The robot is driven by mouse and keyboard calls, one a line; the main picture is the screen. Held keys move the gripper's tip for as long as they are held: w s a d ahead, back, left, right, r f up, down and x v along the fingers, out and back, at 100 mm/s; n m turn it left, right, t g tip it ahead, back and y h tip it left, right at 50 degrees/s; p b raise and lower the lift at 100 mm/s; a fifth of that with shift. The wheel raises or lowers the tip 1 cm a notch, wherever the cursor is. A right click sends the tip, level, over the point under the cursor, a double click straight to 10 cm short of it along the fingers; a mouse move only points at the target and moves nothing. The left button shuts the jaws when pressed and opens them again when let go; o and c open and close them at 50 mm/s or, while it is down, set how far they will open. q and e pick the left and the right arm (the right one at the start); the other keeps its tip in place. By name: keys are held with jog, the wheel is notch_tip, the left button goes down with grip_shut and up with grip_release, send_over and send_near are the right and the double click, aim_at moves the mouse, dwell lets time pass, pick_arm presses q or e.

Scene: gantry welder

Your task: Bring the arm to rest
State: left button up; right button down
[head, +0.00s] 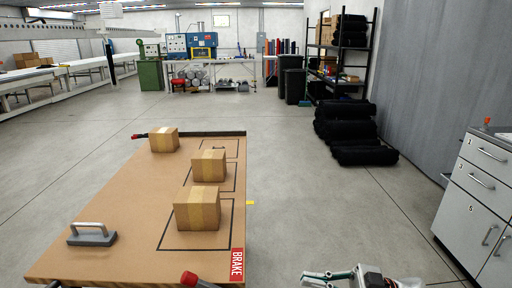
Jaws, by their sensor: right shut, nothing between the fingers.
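My right gripper (312,278) shows at the bottom edge of the head view, right of the cart. It points left, is shut and holds nothing. Part of its arm is cut off by the frame's lower edge. It is apart from the brown cart top (120,215). My left gripper is not in view.
Three cardboard boxes stand on the cart: a near one (197,209), a middle one (209,165) and a far one (164,140). A grey block with a handle (92,235) lies at left. Grey drawers (478,190) stand at right. Open floor (310,210) lies between cart and drawers.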

jog(key=a+f+m+t+h, duration=0.4)
jog(key=f+m+t+h, duration=0.5)
jog(key=t, duration=0.4)
jog(key=s+d+f+m+g+h, duration=0.2)
jog(key=s+d+f+h, duration=0.2)
jog(key=s+f, duration=0.3)
jog(key=s+d+f+m+g+h, duration=0.2)
jog(key=s+d+f, duration=0.4)
jog(key=f, duration=0.5)
jog(key=s+m+h, duration=0.1)
jog(key=h, duration=0.1)
jog(key=shift+d+f+m+h, duration=0.15)
jog(key=shift+d+m+h, duration=0.15)
jog(key=shift+d, duration=0.05)
